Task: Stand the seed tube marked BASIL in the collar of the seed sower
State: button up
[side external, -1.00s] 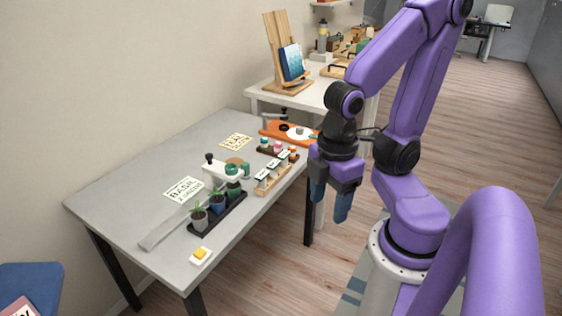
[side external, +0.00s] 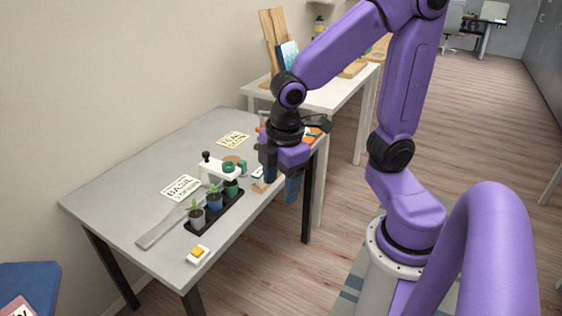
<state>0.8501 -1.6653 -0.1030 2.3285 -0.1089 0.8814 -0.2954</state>
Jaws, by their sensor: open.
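The seed sower (side external: 213,170) is a white device with a black knob and green round parts on the grey table. I cannot make out its collar clearly. A wooden rack (side external: 260,187) with white-labelled tubes stands at the table's right edge; my gripper hides most of it. One white label (side external: 257,174) shows beside the gripper, but its word is too small to read, so I cannot tell which tube is BASIL. My gripper (side external: 281,187) is open, fingers pointing down, in front of the rack in this view. Nothing shows between its fingers.
A black tray (side external: 232,211) with several potted seedlings stands in front of the sower. A BASIL card (side external: 181,187), another card (side external: 233,140), a grey strip (side external: 162,231) and a yellow-topped white block (side external: 197,255) lie around. The table's left part is clear.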

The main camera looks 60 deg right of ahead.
jog(key=w+d+f+n+h, duration=0.1)
jog(key=w+d+f, duration=0.1)
jog(key=w+d, duration=0.75)
jog(key=w+d+f+n+h, duration=0.2)
jog(key=w+d, duration=0.4)
jog(key=w, duration=0.6)
jog(key=w+d+f+n+g+h, duration=0.1)
jog(key=w+d+f, duration=0.15)
jog(key=d, duration=0.75)
jog(key=w+d+f+n, duration=0.1)
jog(key=d+f, duration=0.3)
jog(key=d, duration=0.6)
jog(key=x, duration=1)
jog(key=shift+s+d+f, duration=0.2)
jog(key=shift+s+d, duration=0.05)
jog(key=shift+s, duration=0.05)
jog(key=shift+x, duration=3.25)
jog(key=shift+r, duration=0.1)
jog(key=c, duration=1.1)
